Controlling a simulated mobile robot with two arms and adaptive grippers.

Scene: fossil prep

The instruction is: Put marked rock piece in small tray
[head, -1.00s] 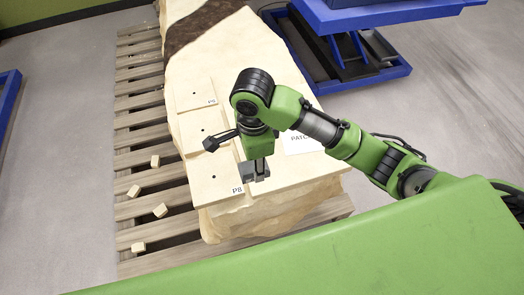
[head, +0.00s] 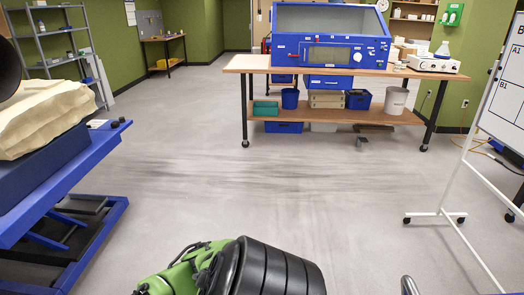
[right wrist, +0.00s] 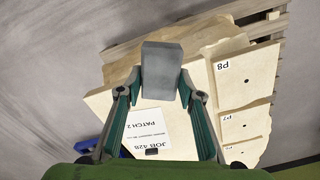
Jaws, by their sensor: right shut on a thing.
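In the right wrist view my right gripper (right wrist: 161,88) is shut on a plain grey block (right wrist: 162,65), held between its two fingers. Behind the block lies a large pale rock slab (right wrist: 205,93). I cannot make out which piece is the marked one, and I cannot single out a small tray. My right gripper is outside the head view, and my left gripper is in neither view.
In the head view, a blue lift table (head: 60,185) bears a pale rock (head: 45,112). A workbench (head: 400,72) holds a blue cabinet (head: 330,45). A whiteboard (head: 505,85) stands right. Open floor lies between.

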